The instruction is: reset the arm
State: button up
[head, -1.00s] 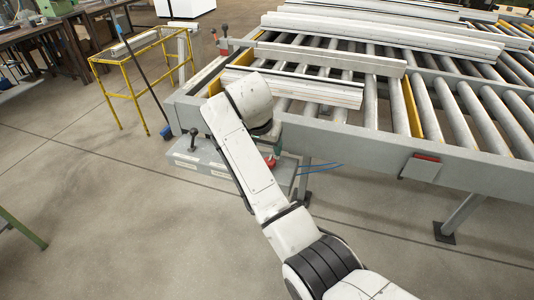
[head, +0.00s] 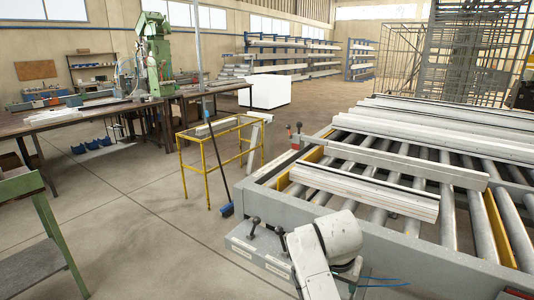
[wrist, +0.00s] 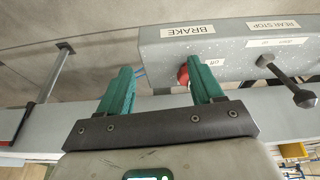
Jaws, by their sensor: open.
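My gripper (wrist: 162,74) shows in the wrist view with its two green fingers apart and nothing gripped between them. Just beyond the fingers is a grey control box (wrist: 228,45) with labels reading BRAKE and REAR STOP, upside down in this view. A red knob (wrist: 183,74) on the box lies beside the right-hand finger, which partly covers it; I cannot tell whether they touch. A black-knobbed lever (wrist: 303,98) stands clear to the right. In the head view my white arm (head: 325,250) reaches the box (head: 262,248) at the bench corner, and my gripper is hidden.
The roller bench (head: 390,240) carries several pale profiles (head: 365,190) and fills the right side. A yellow frame stand (head: 207,160) and a blue broom (head: 227,208) stand left of it. A green-legged table (head: 20,185) is at the left edge. The floor between is open.

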jog(key=s+d+f+n+g+y, duration=0.1)
jog(key=s+d+f, duration=0.2)
jog(key=s+f, duration=0.45)
jog(key=s+d+f+n, duration=0.25)
jog(key=s+f, duration=0.25)
jog(key=s, duration=0.6)
jog(key=s+d+f+n, duration=0.1)
jog(key=s, duration=1)
jog(key=s+d+n+g+y, duration=0.1)
jog(key=s+d, duration=0.1)
jog(key=s, duration=0.9)
jog(key=shift+s+f, duration=0.3)
jog(key=shift+f, duration=0.1)
